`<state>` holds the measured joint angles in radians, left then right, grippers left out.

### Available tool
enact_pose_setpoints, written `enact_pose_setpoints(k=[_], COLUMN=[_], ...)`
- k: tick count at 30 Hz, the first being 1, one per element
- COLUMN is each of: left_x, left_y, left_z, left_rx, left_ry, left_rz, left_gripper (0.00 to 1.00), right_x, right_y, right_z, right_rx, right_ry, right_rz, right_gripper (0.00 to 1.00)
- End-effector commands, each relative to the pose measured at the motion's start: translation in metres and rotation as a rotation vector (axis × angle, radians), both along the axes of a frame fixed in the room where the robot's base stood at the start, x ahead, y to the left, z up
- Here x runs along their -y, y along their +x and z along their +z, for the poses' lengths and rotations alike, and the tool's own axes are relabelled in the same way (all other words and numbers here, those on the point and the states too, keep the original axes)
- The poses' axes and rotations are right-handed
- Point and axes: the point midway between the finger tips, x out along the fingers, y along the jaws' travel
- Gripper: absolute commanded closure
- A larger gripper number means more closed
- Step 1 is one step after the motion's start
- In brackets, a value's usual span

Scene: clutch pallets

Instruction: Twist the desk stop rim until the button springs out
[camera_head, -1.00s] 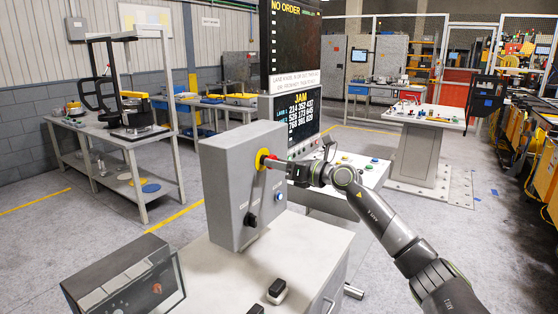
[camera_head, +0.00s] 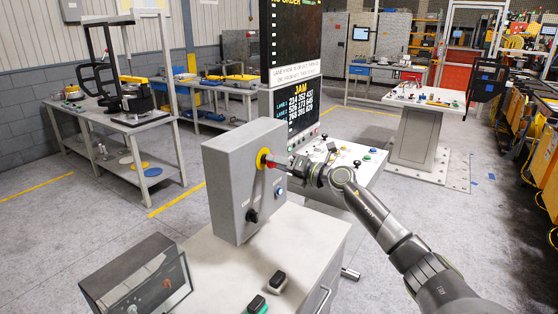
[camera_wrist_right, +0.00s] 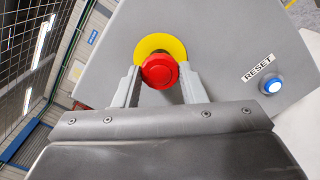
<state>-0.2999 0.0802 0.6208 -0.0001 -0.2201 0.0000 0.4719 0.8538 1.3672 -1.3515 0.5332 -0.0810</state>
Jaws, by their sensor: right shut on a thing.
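The desk stop is a red round button (camera_wrist_right: 159,71) on a yellow collar (camera_wrist_right: 150,41), on the front face of a grey box (camera_head: 226,190). In the head view the yellow collar (camera_head: 261,158) shows beside my right gripper (camera_head: 277,164), which partly hides the button. In the right wrist view my right gripper's fingers lie on both sides of the red rim, shut on it. I cannot tell from these views whether the button is pressed in or out. My left gripper is not in view.
A blue button (camera_wrist_right: 272,86) labelled RESET and a black knob (camera_head: 252,215) sit lower on the box face. A dark tilted box (camera_head: 135,275) stands at the front left.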

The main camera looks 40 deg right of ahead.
Motion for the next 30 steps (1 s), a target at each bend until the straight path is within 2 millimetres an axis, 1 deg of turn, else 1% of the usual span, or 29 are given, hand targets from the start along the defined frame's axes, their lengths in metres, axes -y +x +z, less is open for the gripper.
enact_pose_setpoints(k=[11, 12, 16, 25, 30], left_x=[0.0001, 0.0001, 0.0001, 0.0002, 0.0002], left_y=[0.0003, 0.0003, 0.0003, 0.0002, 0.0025], left_z=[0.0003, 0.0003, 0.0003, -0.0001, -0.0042], left_rx=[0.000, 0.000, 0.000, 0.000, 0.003], left_ry=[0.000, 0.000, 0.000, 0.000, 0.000], left_rz=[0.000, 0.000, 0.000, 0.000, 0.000], left_gripper=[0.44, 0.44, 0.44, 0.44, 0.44], right_x=[0.0007, 0.0006, 0.0005, 0.0005, 0.0034], right_y=[0.0003, 0.0003, 0.0002, 0.0000, -0.0016], right_z=[0.0010, 0.0010, 0.0008, 0.0000, -0.0015], right_rx=[0.001, 0.001, 0.000, -0.001, -0.002], right_ry=[0.004, 0.004, 0.003, 0.003, 0.003], right_rz=[-0.002, -0.002, -0.001, -0.001, 0.004], right_gripper=[0.86, 0.58, 0.41, 0.41, 0.41])
